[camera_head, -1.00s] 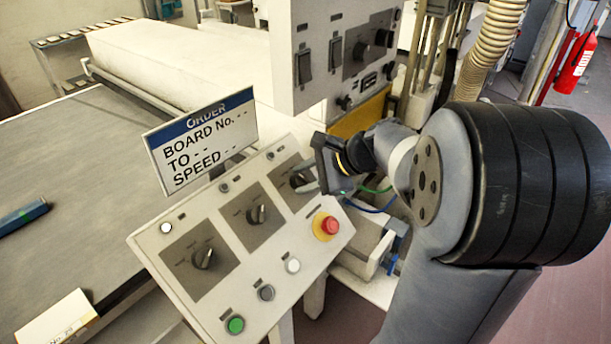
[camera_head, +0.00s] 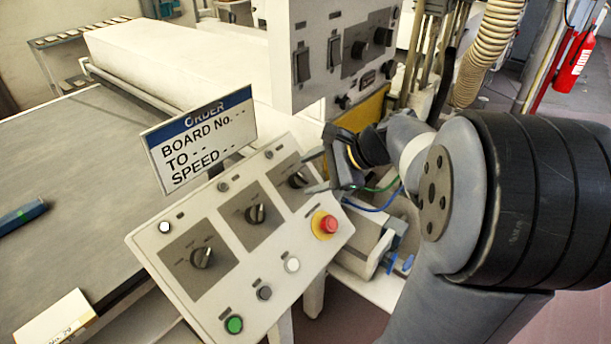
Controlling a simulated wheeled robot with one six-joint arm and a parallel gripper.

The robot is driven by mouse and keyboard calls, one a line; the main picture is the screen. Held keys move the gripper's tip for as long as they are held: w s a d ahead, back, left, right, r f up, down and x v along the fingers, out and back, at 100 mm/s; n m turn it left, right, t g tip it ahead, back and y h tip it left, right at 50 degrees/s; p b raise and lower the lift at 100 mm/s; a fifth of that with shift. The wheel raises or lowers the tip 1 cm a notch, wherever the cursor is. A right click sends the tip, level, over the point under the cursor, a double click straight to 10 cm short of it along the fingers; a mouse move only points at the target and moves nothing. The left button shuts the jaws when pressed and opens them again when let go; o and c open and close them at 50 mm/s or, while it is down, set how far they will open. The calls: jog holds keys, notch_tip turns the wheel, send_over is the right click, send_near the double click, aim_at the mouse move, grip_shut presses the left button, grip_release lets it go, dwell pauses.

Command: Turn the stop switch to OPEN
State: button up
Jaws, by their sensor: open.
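The sloped control panel (camera_head: 192,290) carries three dark rotary switches on grey plates: a lower left one (camera_head: 202,257), a middle one (camera_head: 256,213) and an upper right one (camera_head: 298,180). Their labels are too small to read, so I cannot tell which is the stop switch or where OPEN lies. My gripper (camera_head: 313,173) is open at the panel's upper right edge, its fingers spread just right of the upper right switch. It holds nothing; whether a finger touches that switch is unclear.
A red mushroom button (camera_head: 329,224) on a yellow base sits just below my gripper. An order sign (camera_head: 202,140) stands behind the panel. An upright switch cabinet (camera_head: 300,30) rises behind.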

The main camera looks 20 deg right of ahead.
aim_at(299, 179)
jog(key=v, duration=0.8)
jog(key=shift+a+f, duration=0.1)
jog(key=x, duration=1)
jog(key=shift+w+a+f, duration=0.15)
jog(key=shift+w+f, duration=0.05)
